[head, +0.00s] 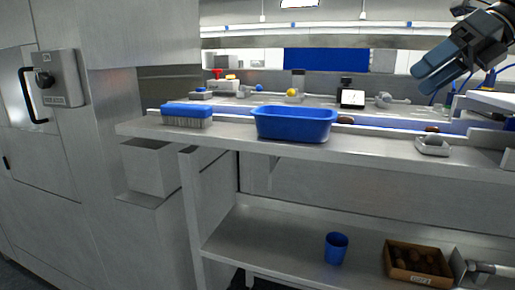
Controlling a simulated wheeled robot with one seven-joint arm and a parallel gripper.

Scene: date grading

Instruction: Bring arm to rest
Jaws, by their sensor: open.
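My gripper (421,81) shows in the head view at the upper right, raised above the steel bench (375,145). It points down and to the left, with its blue-grey fingers open and nothing seen between them. It is clear of the bench and of the things on it. The rest of my arm runs out of the picture at the right edge.
A blue tub (295,125) and a blue brush (187,115) stand on the bench. Brown dates (345,120) lie behind it. A blue cup (336,248) and a cardboard box (412,279) of brown items stand on the lower shelf (285,255). A steel cabinet (85,150) fills the left.

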